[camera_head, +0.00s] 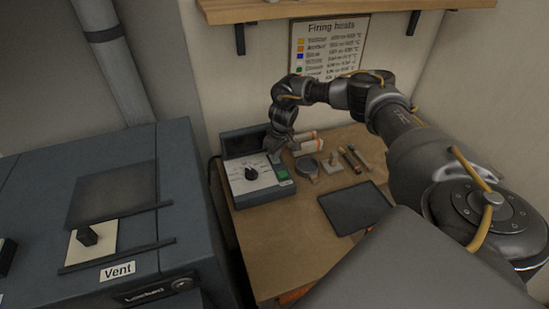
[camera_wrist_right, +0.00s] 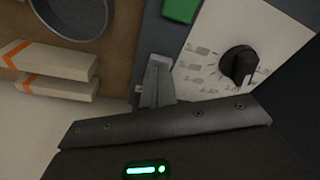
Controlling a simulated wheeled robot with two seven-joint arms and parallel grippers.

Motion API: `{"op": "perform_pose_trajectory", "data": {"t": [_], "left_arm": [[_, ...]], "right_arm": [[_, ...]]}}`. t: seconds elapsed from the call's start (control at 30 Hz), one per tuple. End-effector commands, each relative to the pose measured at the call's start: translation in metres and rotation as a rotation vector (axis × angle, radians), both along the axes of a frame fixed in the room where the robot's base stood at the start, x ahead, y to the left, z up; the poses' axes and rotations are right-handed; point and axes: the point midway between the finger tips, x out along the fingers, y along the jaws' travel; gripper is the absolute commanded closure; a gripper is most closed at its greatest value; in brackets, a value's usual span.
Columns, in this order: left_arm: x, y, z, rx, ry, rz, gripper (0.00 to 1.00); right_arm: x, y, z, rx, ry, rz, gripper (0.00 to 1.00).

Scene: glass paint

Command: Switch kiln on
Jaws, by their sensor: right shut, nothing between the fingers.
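The control box (camera_head: 262,192) stands on the wooden table, with a pale dial plate and a dark raised screen-like panel at its back. A black knob (camera_head: 250,173) sits on the plate; it also shows in the wrist view (camera_wrist_right: 238,66). A green button or switch (camera_head: 283,174) is at the box's right side, also in the wrist view (camera_wrist_right: 180,10). The blue-grey kiln (camera_head: 180,235) is at left. My right gripper (camera_head: 275,156) is shut and empty, over the back right of the box; its fingers (camera_wrist_right: 157,72) show in the wrist view. My left gripper is out of view.
On the table (camera_head: 262,225) are orange-banded pale rolls (camera_head: 309,147), a round dish (camera_head: 307,167), small tools (camera_head: 352,158) and a dark tablet (camera_head: 354,207). A firing chart (camera_head: 328,46) hangs under a shelf (camera_head: 240,12).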

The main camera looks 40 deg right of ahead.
Motion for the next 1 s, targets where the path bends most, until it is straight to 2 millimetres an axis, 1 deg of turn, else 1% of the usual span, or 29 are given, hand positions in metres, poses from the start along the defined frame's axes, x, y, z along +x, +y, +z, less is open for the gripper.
{"op": "perform_pose_trajectory", "data": {"t": [0.23, 0.37, 0.6, 0.93, 0.97, 1.0], "left_arm": [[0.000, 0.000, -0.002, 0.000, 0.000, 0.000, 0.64], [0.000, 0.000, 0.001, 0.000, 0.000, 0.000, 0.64], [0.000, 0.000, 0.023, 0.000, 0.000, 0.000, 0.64], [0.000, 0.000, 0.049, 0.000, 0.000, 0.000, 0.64], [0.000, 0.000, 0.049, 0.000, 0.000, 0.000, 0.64], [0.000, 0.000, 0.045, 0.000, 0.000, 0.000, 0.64]], "right_arm": [[0.000, 0.000, -0.004, 0.000, 0.000, 0.000, 1.00], [0.000, 0.000, -0.001, 0.000, -0.001, 0.000, 1.00], [0.000, 0.000, 0.020, 0.000, 0.000, -0.001, 1.00], [0.000, 0.000, 0.047, 0.000, 0.000, -0.001, 1.00], [0.000, 0.000, 0.048, 0.000, -0.001, -0.001, 1.00], [0.001, 0.000, 0.049, 0.001, -0.002, -0.001, 1.00]]}}
